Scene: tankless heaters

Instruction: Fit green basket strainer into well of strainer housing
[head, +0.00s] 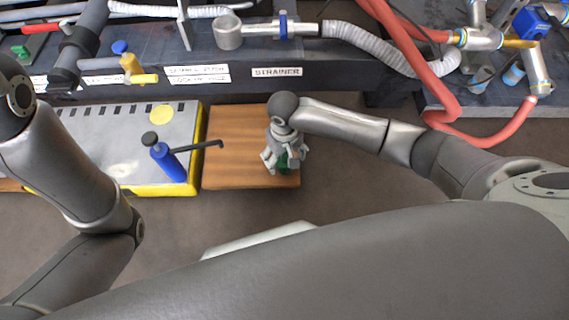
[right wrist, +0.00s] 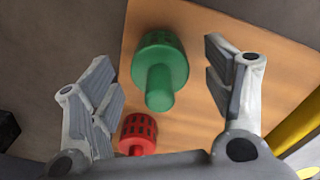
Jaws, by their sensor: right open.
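The green basket strainer (right wrist: 160,66), a slotted round basket with a stem, is on the wooden board (right wrist: 200,30). In the head view it is mostly hidden under my right gripper (head: 285,160), with a bit of green (head: 283,164) showing. In the right wrist view the open fingers of my right gripper (right wrist: 163,80) are on either side of the strainer, with gaps. A grey open cup (head: 228,32) on the pipe bench near the STRAINER label looks like the strainer housing; its inside is not clear. My left gripper is out of view.
A red basket strainer (right wrist: 138,130) is on the board close to the green one. A blue pump-like tool (head: 168,160) with a dark arm stands on the grey-yellow platform (head: 90,125) left of the board. Red hoses (head: 430,95) and pipes crowd the right.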

